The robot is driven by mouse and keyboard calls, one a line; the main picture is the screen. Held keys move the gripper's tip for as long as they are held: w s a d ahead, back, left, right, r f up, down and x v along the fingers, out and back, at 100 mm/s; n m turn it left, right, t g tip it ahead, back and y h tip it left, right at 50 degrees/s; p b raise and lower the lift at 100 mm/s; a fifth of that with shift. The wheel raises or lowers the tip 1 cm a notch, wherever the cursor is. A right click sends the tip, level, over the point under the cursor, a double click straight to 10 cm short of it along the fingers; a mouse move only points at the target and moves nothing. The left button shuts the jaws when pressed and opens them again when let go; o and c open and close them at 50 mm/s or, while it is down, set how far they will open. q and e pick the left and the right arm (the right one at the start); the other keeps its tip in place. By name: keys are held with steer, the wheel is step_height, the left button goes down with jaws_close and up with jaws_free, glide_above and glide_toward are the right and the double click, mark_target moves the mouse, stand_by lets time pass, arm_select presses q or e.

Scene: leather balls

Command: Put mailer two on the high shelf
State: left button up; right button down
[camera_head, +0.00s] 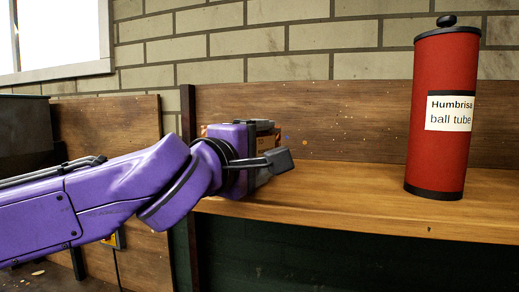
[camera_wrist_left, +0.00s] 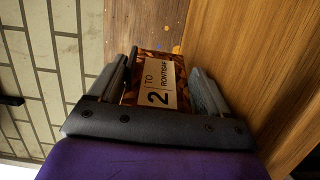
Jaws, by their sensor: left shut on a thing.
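Mailer two is a brown patterned box (camera_wrist_left: 158,80) with a pale label reading "2" and "TO". In the left wrist view it lies between the two fingers of my left gripper (camera_wrist_left: 163,85), which is shut on it. In the head view my left gripper (camera_head: 268,150) is at the left end of the wooden shelf (camera_head: 350,200), and only a small part of the mailer (camera_head: 270,142) shows behind it. I cannot tell whether the mailer touches the shelf board. My right gripper is not in view.
A red ball tube (camera_head: 440,75) with black ends, labelled "Humbrisa ball tube", stands upright on the shelf at the right. The shelf between gripper and tube is clear. A wooden back board (camera_head: 360,120) and brick wall (camera_head: 290,40) stand behind. A window is at upper left.

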arm_select(q)
steer(key=shift+w+f, duration=0.25)
steer(key=shift+f, duration=0.15)
steer(key=o, duration=1.1)
steer(key=shift+o, duration=0.2)
steer(key=shift+d+f, duration=0.1)
steer(key=shift+d, duration=0.05)
steer(key=shift+f, duration=0.1)
